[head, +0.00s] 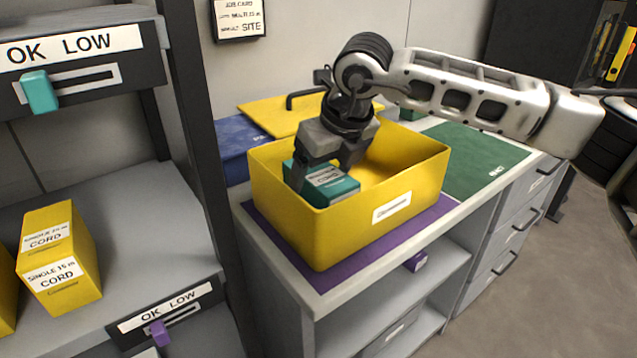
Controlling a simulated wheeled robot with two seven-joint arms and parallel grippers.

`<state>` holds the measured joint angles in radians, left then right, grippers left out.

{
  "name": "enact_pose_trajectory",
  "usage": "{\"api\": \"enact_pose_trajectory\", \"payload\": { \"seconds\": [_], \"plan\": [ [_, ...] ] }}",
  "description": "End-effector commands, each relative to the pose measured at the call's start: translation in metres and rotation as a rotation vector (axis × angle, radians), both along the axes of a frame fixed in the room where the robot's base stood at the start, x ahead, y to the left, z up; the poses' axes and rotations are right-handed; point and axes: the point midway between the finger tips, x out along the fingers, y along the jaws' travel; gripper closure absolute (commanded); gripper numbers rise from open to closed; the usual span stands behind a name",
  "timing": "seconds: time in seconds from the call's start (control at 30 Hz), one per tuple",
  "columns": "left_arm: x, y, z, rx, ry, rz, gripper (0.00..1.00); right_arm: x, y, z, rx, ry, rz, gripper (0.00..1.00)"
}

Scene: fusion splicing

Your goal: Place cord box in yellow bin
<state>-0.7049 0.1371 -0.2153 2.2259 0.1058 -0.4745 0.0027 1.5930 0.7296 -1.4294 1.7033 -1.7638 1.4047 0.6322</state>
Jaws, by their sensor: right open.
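The yellow bin (413,190) stands on a purple mat on the counter. A teal box (340,189) with a white label lies inside the bin, near its left side; the label is too small to read surely. My right gripper (323,170) reaches down into the bin from above, open, with its fingers at the teal box. The fingertips are partly hidden, so contact is unclear. A yellow box marked CORD (58,257) stands on the left shelf, with part of another yellow box (5,295) at the picture's edge. My left gripper is out of view.
A dark rack post (203,140) stands between the shelf and the counter. A yellow lid-like panel (270,113) and a blue item (233,140) lie behind the bin. A green mat (480,158) to the right has clear room.

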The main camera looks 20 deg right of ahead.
Motion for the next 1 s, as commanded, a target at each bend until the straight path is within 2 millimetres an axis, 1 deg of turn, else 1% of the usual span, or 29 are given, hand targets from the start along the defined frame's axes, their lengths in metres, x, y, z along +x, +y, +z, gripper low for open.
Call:
{"api": "enact_pose_trajectory", "payload": {
  "seconds": [0.03, 0.2, 0.3, 0.4, 0.57, 1.0],
  "plan": [
    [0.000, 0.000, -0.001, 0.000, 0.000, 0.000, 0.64, -0.004, -0.001, 0.012, 0.000, -0.005, 0.001, 0.18],
    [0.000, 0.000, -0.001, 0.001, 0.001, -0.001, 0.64, -0.017, -0.006, 0.044, 0.001, -0.004, 0.001, 0.18],
    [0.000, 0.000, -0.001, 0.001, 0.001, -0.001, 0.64, -0.022, -0.008, 0.057, 0.001, -0.003, 0.001, 0.18],
    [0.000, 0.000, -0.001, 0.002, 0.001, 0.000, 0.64, -0.025, -0.009, 0.065, 0.000, -0.002, 0.001, 0.18],
    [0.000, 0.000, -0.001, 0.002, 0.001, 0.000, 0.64, -0.028, -0.010, 0.070, -0.001, 0.000, 0.001, 0.18],
    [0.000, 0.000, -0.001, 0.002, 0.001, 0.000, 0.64, -0.027, -0.010, 0.070, 0.000, 0.000, 0.001, 0.18]
  ]
}}
